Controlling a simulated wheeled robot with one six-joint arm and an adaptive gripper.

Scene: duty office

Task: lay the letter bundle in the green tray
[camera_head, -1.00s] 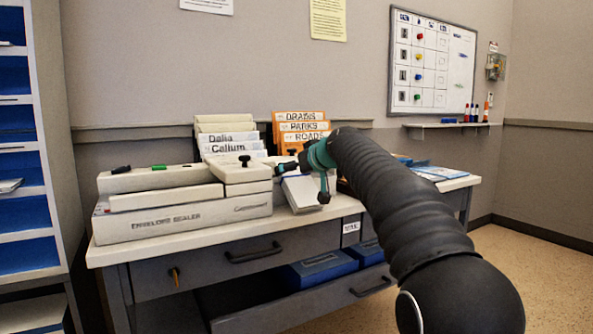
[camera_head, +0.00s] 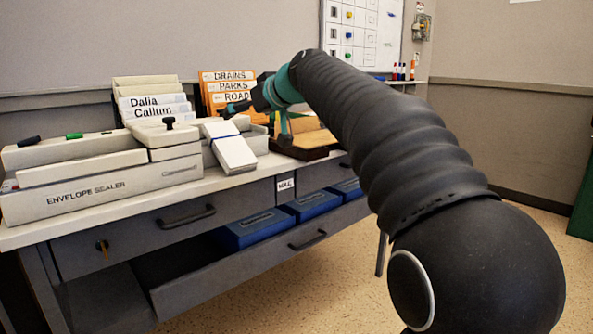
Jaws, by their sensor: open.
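A white bundle with a blue band (camera_head: 233,153), which looks like the letter bundle, lies tilted towards me near the front edge of the desk, right of the envelope sealer. My gripper (camera_head: 257,122) is teal and dark, open, with its fingers spread above and to the right of the bundle. I see nothing between the fingers, and I cannot tell whether one touches the bundle. No green tray is recognisable in view. A brown tray (camera_head: 312,153) stands just behind my gripper, partly hidden by it and my arm.
The envelope sealer (camera_head: 95,185) fills the desk's left side. File folders labelled Dalia and Callum (camera_head: 155,105) and orange folders (camera_head: 228,85) stand behind. An open lower drawer (camera_head: 245,260) holds blue boxes. A green surface (camera_head: 584,200) shows at the right edge. Floor is clear at right.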

